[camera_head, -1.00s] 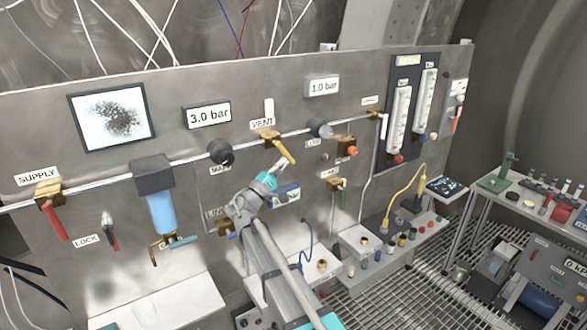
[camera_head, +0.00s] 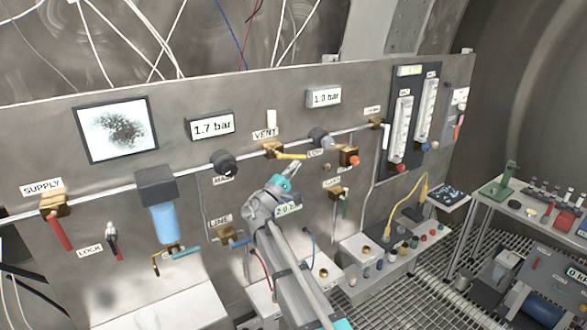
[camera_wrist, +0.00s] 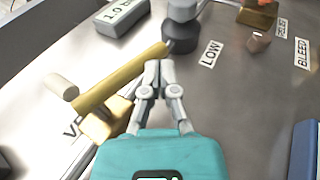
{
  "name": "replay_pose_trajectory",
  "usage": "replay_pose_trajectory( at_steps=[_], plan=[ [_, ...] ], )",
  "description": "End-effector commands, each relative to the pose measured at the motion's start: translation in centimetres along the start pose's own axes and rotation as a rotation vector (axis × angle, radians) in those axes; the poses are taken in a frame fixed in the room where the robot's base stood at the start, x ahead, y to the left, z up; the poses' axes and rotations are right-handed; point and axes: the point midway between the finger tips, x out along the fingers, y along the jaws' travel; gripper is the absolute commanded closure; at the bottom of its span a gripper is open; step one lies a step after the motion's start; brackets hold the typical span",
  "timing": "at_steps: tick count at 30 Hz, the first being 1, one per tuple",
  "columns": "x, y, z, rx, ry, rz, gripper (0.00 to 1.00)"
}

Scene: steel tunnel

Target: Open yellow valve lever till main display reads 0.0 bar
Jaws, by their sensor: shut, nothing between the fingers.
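The yellow valve lever (camera_head: 291,156) on the brass VENT valve (camera_head: 271,149) points right, nearly along the pipe. In the wrist view the lever (camera_wrist: 125,76) runs from the brass body up to the right. The main display (camera_head: 211,127) above the MAIN knob reads 1.7 bar. My gripper (camera_head: 295,164) is shut and empty, just below the lever's free end. In the wrist view my gripper's closed fingertips (camera_wrist: 159,67) lie beside the lever near its end; I cannot tell whether they touch it.
A second display (camera_head: 323,97) reads 1.0 bar. A dark LOW knob (camera_head: 318,138) sits right of the lever's end, close to my fingertips. A red SUPPLY lever (camera_head: 60,232) hangs at the left. Benches with fittings stand below the panel.

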Motion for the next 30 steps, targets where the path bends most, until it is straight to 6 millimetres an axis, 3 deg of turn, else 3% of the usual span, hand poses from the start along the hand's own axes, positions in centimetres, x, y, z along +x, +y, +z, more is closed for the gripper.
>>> replay_pose_trajectory(
  at_steps=[12,30],
  plan=[
    [1.5,0.7,0.3,-0.001,0.000,0.000,1.00],
    [1.6,0.8,0.3,0.000,0.001,0.000,1.00]
  ],
)
